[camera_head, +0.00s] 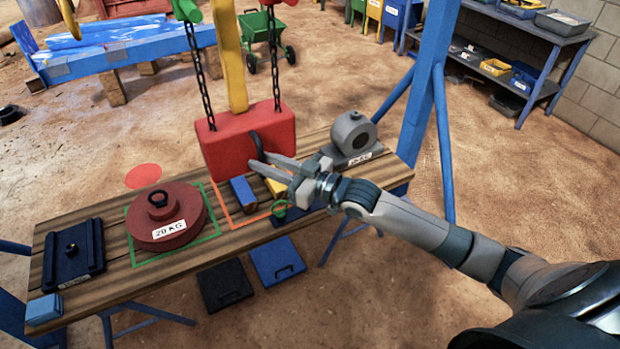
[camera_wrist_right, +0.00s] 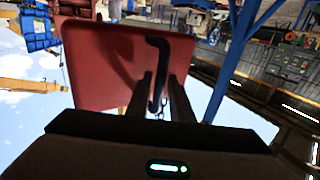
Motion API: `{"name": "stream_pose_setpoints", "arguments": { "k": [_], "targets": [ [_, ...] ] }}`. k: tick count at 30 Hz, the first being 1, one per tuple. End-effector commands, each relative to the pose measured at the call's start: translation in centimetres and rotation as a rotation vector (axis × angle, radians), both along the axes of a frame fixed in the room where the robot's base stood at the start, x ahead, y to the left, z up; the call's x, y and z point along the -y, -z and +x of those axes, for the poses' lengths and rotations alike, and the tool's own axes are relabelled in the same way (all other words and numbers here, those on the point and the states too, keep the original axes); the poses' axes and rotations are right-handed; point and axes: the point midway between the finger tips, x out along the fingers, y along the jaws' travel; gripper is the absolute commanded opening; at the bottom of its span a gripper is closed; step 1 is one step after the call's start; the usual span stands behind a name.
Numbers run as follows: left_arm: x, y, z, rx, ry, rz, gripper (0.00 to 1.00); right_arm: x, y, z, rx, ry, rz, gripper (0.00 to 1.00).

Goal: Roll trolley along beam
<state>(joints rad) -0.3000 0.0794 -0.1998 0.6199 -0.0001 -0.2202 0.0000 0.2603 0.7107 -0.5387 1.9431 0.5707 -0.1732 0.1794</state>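The beam and the trolley's upper part are not clearly in view. My right gripper (camera_head: 262,162) is at the block's black handle (camera_head: 256,143). In the right wrist view, the handle (camera_wrist_right: 157,75) lies between the two fingers (camera_wrist_right: 160,90), with a gap visible, so they look open around it. My left gripper is out of view.
The bench (camera_head: 110,268) holds a dark red 20 KG weight (camera_head: 167,217), a grey machine part (camera_head: 353,135), a dark blue plate (camera_head: 73,252) and small blocks. A blue post (camera_head: 428,90) with braces stands to the right. Dark and blue plates (camera_head: 277,262) lie on the ground.

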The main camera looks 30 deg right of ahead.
Motion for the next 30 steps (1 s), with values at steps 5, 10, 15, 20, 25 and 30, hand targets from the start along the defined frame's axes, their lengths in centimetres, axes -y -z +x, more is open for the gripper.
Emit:
{"name": "stream_pose_setpoints", "arguments": {
  "k": [5, 10, 15, 20, 25, 30],
  "targets": [
    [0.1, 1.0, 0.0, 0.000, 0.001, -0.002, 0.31, 1.4, 0.4, -2.0, -0.002, 0.000, -0.003, 0.20],
    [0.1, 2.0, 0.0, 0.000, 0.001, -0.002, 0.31, 3.1, 0.5, -4.5, -0.003, -0.001, -0.003, 0.20],
    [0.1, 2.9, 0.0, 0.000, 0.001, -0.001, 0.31, 4.8, 0.4, -6.8, -0.002, -0.001, -0.004, 0.20],
    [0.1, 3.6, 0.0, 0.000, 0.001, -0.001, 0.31, 6.2, 0.4, -8.8, -0.003, -0.002, -0.003, 0.20],
    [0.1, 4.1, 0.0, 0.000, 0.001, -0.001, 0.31, 7.5, 0.4, -10.5, -0.003, -0.001, -0.002, 0.20],
    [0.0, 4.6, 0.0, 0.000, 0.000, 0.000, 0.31, 8.5, 0.3, -11.9, -0.003, 0.000, -0.002, 0.20]
  ]
}}
